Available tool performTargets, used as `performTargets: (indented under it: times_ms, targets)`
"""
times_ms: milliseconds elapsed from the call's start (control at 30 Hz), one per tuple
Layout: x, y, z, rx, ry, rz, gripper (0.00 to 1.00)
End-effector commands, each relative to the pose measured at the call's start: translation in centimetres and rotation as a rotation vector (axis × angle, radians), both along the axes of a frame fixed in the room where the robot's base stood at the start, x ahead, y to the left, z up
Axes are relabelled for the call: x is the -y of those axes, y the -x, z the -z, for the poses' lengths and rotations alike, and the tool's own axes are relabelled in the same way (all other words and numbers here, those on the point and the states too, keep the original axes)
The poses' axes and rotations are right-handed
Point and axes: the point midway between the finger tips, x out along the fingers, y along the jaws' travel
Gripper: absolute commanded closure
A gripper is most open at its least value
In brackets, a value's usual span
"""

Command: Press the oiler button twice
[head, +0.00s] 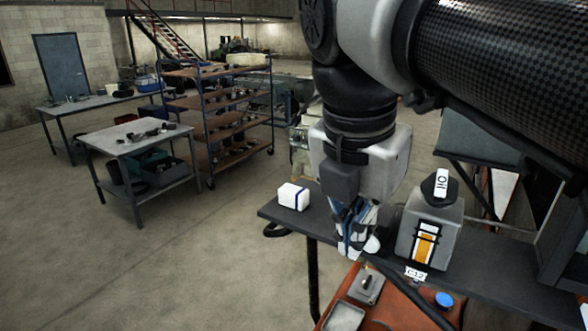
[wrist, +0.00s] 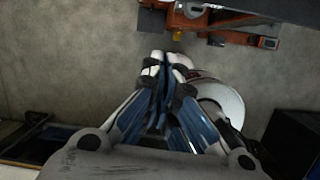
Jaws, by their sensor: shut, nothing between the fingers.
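The oiler (head: 430,228) is a grey box with a black cap marked "OIL" and an orange and white striped front. It stands upright on the dark shelf. I cannot clearly make out which part is its button; the black cap (head: 438,188) is on top. My gripper (head: 358,250) is shut and empty, pointing down just left of the oiler, with its tips below cap height. I cannot tell whether it touches the box. In the wrist view the closed fingertips (wrist: 166,62) show over grey floor, and I do not make out the oiler there.
A white box with a blue band (head: 293,196) sits on the dark shelf (head: 500,265) at left. An orange bench (head: 395,305) with a blue round cap (head: 444,299) is in front. A rolling rack (head: 215,125) and grey table (head: 135,138) stand farther left. Open floor lies between.

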Motion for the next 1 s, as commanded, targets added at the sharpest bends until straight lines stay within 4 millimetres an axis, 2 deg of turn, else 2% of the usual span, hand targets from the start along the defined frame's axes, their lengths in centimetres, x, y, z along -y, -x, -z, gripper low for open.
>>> performTargets:
  times_ms: [33,133,567,767,1000]
  targets:
    - [-0.1,-0.2,-1.0,-0.009,0.011,-0.038,1.00]
    - [-0.3,-0.3,-1.5,-0.019,0.024,-0.085,1.00]
    - [-0.2,-0.3,-1.2,-0.022,0.028,-0.095,1.00]
    - [0.2,-0.8,1.4,-0.024,0.028,-0.094,1.00]
    - [0.9,-1.7,6.5,-0.026,0.029,-0.094,1.00]
